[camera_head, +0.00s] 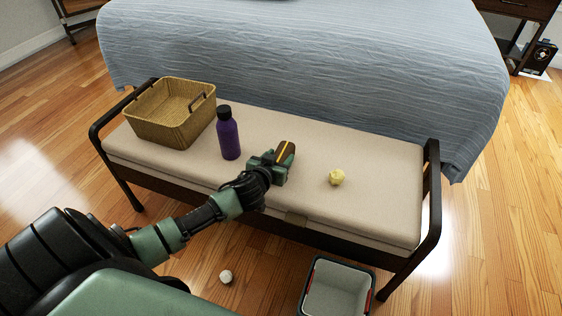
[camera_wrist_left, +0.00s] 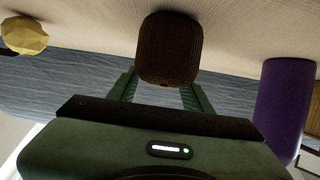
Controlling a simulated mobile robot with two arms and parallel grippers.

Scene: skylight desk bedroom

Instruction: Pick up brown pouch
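The brown pouch (camera_head: 286,149) is a small dark brown piece with a yellow stripe on the beige bench, right of the purple bottle. In the left wrist view the pouch (camera_wrist_left: 170,48) shows as a ribbed, rounded block at the top centre. My left gripper (camera_head: 270,164) is right at the pouch. In the wrist view, the green fingers of my left gripper (camera_wrist_left: 160,90) are spread apart and reach to either side of the pouch, which hides their tips. Whether they press on it cannot be told. My right gripper is not in view.
The purple bottle (camera_head: 229,138) stands close left of the gripper; a woven basket (camera_head: 161,133) is farther left. A crumpled yellow ball (camera_head: 337,177) lies to the right on the bench (camera_head: 385,190). A bin (camera_head: 338,290) and a white ball (camera_head: 226,277) are on the floor.

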